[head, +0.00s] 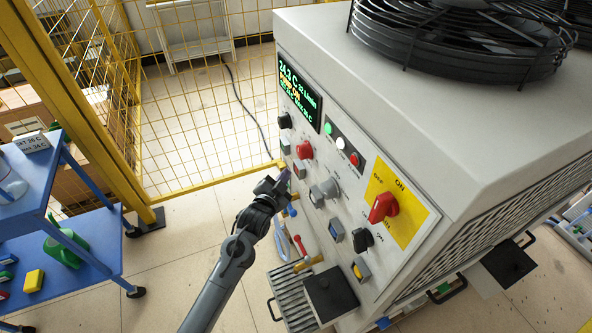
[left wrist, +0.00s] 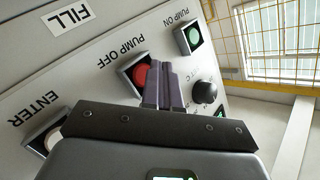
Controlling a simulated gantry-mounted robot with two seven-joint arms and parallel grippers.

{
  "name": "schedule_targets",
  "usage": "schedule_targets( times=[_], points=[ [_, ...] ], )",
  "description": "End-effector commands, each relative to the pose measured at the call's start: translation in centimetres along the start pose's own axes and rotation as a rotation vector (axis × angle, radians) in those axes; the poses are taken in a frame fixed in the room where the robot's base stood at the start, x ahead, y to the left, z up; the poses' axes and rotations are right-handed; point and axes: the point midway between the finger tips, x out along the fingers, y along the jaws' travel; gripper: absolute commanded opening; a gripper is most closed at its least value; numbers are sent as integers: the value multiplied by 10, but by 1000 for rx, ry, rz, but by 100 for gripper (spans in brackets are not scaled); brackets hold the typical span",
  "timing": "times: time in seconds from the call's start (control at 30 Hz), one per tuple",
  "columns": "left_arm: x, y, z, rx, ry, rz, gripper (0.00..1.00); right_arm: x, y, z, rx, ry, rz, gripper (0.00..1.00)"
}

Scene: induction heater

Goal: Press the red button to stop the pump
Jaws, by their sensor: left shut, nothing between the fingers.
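The red button (left wrist: 141,76) sits in a square dark housing under the label PUMP OFF in the left wrist view. In the head view it is the small red square (head: 299,168) on the front panel, below a red knob. My left gripper (left wrist: 163,66) is shut and empty, its purple-grey fingertips pointing at the panel. The fingertips cover the right edge of the red button in the left wrist view. In the head view the left gripper (head: 284,177) is just left of the button. I cannot tell whether they touch. My right gripper is not in view.
A green PUMP ON button (left wrist: 188,38) and a black knob (left wrist: 204,92) are near the red button. The ENTER button (left wrist: 53,140) is at the lower left. The head view shows a lit display (head: 299,91), a yellow fence (head: 112,165) and a blue cart (head: 95,235).

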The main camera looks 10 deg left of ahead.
Motion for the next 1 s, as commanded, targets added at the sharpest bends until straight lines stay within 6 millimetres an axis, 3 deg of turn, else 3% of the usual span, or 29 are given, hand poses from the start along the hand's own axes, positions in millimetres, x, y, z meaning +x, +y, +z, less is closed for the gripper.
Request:
schedule_targets(
  times=[1.0],
  points=[
    [6,4,-5,0,0,0,0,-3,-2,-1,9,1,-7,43]
  ],
)
